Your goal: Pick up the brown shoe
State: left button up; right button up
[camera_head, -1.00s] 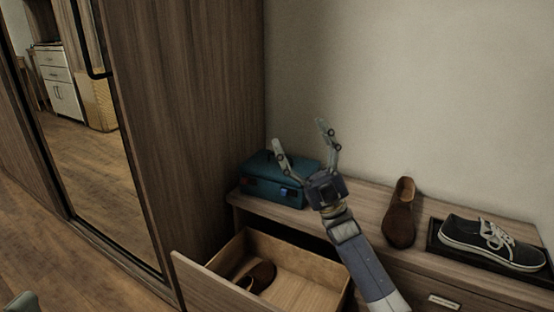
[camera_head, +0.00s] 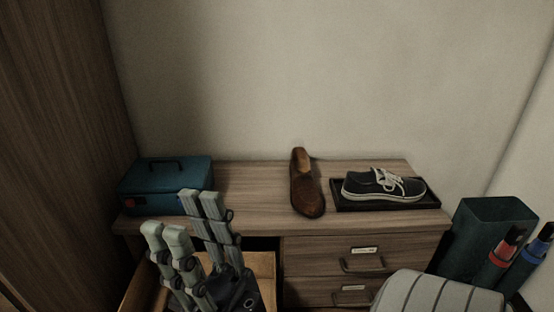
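A brown shoe (camera_head: 305,188) lies on the wooden cabinet top (camera_head: 255,190), near its middle, toe toward the front. Any shoe in the drawer is out of sight now.
A teal case (camera_head: 165,187) stands at the cabinet's left end. A dark sneaker (camera_head: 384,186) sits on a black tray (camera_head: 432,200) right of the brown shoe. A dark bin (camera_head: 492,222) with umbrellas stands at the right, behind a striped light grey object (camera_head: 440,295).

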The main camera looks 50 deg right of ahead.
aim_at(306, 197)
jog(key=i+j+z, duration=0.15)
jog(key=z, duration=0.3)
jog(key=i+j+z, duration=0.25)
jog(key=z, duration=1.4)
